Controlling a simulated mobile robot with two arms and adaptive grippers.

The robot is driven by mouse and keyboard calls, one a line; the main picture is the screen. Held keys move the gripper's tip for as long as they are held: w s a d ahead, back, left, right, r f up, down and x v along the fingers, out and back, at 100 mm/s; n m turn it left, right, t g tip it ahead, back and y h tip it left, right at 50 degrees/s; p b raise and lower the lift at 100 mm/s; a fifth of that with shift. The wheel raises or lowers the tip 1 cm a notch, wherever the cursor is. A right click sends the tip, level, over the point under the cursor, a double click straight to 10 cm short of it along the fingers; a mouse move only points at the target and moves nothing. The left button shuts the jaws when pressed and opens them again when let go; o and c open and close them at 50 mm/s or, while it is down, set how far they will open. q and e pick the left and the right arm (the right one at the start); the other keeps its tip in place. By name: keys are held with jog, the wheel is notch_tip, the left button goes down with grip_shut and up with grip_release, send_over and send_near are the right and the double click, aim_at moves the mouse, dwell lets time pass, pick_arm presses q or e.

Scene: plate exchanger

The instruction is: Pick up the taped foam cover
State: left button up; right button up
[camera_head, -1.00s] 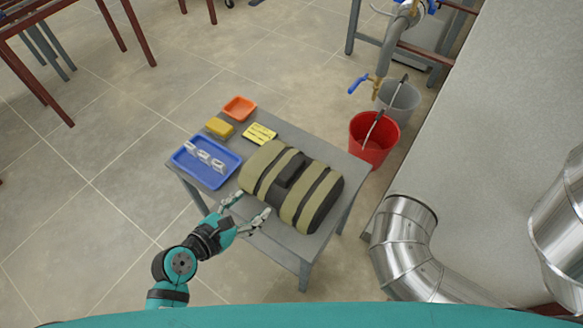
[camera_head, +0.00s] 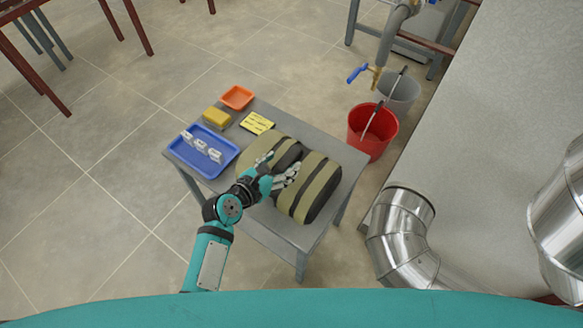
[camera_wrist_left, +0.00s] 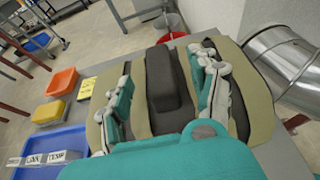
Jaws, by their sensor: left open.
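The taped foam cover (camera_head: 318,190) lies on the grey table. In the left wrist view my left gripper (camera_wrist_left: 163,75) is open, with one finger on each side of the raised piece. I cannot tell whether the fingers touch it. My right gripper is not in view.
The grey table (camera_head: 270,228) also holds a blue tray (camera_head: 181,153) with white labelled blocks, a yellow sponge (camera_head: 216,117), an orange dish (camera_head: 237,97) and a yellow note (camera_head: 257,122). Beyond are a red bucket (camera_head: 374,143), a grey bucket (camera_head: 402,93) and a silver duct (camera_head: 395,235).

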aim_at(289, 156)
pick_arm(q)
jog(key=x, duration=0.4)
jog(key=shift+w+r+b, duration=0.1)
jog(key=shift+w+b, duration=0.1)
jog(key=shift+b, duration=0.1)
grip_shut()
jog(key=shift+r, duration=0.1)
